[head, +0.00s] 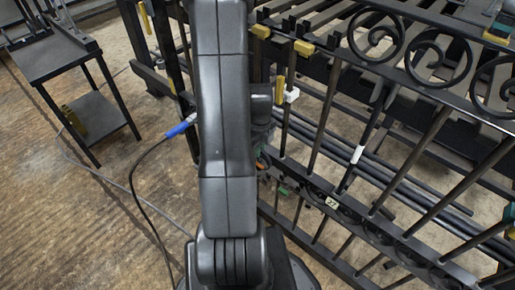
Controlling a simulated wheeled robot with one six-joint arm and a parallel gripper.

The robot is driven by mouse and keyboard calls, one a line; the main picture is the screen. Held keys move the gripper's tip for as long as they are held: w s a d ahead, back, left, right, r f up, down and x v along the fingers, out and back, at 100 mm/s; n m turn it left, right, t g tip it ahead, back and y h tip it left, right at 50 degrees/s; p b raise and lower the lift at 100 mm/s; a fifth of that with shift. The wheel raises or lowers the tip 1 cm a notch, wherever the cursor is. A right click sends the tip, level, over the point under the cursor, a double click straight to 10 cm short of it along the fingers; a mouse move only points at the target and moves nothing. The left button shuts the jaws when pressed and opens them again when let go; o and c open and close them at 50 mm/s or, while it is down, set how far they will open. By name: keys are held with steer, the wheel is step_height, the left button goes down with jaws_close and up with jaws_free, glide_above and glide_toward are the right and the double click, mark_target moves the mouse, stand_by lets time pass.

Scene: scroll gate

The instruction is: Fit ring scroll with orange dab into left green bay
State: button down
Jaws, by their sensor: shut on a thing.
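My gripper (262,148) shows only as a sliver behind my own arm, low by the left end of the gate. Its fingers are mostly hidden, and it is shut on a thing. A small orange patch (263,161) shows just below it, which fits the ring scroll with the orange dab; the rest of that scroll is hidden. A green mark (284,190) sits on the gate's lower rail, just right of and below the orange patch. Whether the scroll touches the rail cannot be told.
The black gate (400,83) with scrolls along its upper rail fills the right side. A plate with a number (331,202) is on the lower rail. Dark bars (410,180) lie behind. A black side table (62,58) stands at upper left. A cable with a blue connector (179,129) crosses the floor.

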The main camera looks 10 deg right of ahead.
mark_target(259, 159)
steer(key=shift+f+b, duration=1.2)
steer(key=shift+f, duration=0.55)
steer(key=shift+f+b, duration=1.3)
steer(key=shift+f, duration=0.25)
stand_by(1.2)
steer(key=c, duration=1.4)
jaws_free()
steer(key=shift+a, duration=0.1)
steer(key=shift+r, duration=0.1)
step_height(259, 159, up, 14)
steer(key=p, duration=0.4)
steer(key=shift+f, duration=0.2)
